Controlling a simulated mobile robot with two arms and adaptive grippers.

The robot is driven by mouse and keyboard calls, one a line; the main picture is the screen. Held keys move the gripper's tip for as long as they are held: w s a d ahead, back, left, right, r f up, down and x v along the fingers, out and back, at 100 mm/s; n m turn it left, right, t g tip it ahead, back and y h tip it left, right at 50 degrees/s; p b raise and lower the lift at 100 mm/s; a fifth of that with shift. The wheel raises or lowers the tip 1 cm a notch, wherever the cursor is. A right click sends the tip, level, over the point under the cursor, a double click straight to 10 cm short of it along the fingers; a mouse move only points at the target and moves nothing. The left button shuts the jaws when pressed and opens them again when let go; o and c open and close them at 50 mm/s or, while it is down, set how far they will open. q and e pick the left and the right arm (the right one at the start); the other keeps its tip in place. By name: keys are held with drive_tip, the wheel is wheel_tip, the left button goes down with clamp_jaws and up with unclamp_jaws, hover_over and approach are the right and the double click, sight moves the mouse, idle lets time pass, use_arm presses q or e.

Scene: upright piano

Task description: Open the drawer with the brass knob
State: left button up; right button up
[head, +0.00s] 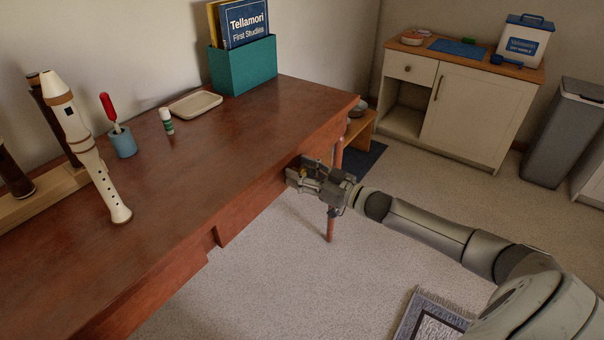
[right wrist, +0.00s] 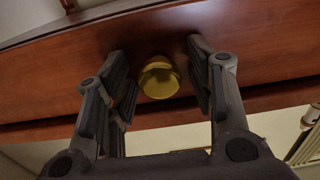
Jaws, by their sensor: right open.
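The brass knob (right wrist: 158,78) shows in the right wrist view, round and shiny, on the reddish-brown drawer front (right wrist: 60,80). My right gripper (right wrist: 160,85) is open, with one finger on each side of the knob. Whether the fingers touch it I cannot tell. In the head view my right gripper (head: 310,175) is at the front edge of the brown desk (head: 240,140), near its right end, and mostly hides the knob. The drawer looks shut, but its edges are partly hidden. My left gripper is not in view.
On the desk stand a recorder (head: 88,150), a blue cup (head: 122,142), a glue stick (head: 166,121), a cream tray (head: 195,104) and a teal book box (head: 243,68). A cream cabinet (head: 470,115) and grey bin (head: 565,135) stand behind.

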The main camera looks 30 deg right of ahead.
clamp_jaws()
idle(0.3)
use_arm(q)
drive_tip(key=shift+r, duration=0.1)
use_arm(e)
drive_tip(key=shift+s, duration=0.1)
